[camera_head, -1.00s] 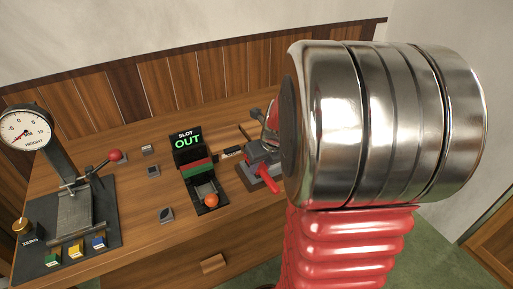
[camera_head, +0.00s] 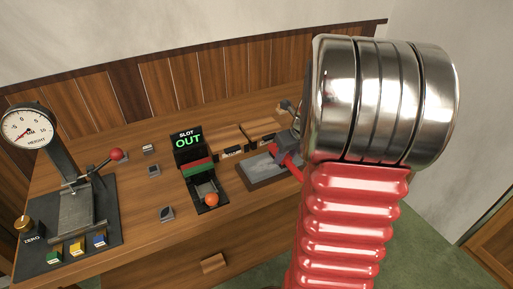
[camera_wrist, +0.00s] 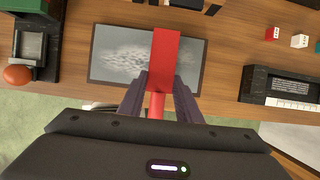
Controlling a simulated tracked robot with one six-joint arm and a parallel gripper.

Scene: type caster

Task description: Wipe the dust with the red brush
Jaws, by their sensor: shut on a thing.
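The red brush (camera_wrist: 166,58) is held between the two dark fingers of my gripper (camera_wrist: 160,92) in the wrist view. It reaches over the dark-framed plate (camera_wrist: 98,70). Pale grey dust (camera_wrist: 130,52) lies in a speckled patch on the plate, left of the brush; the brush hides part of the plate. I cannot tell whether the brush touches the surface. In the head view the plate (camera_head: 250,181) shows right of the slot box, and my arm hides most of my gripper and the brush.
The slot box (camera_head: 188,158) with an "OUT" sign and an orange ball (camera_head: 211,199) stands left of the plate. A height gauge (camera_head: 28,127) with a red-knobbed lever is farther left. A black holder (camera_wrist: 283,88) and small cubes (camera_wrist: 299,41) lie on the right in the wrist view.

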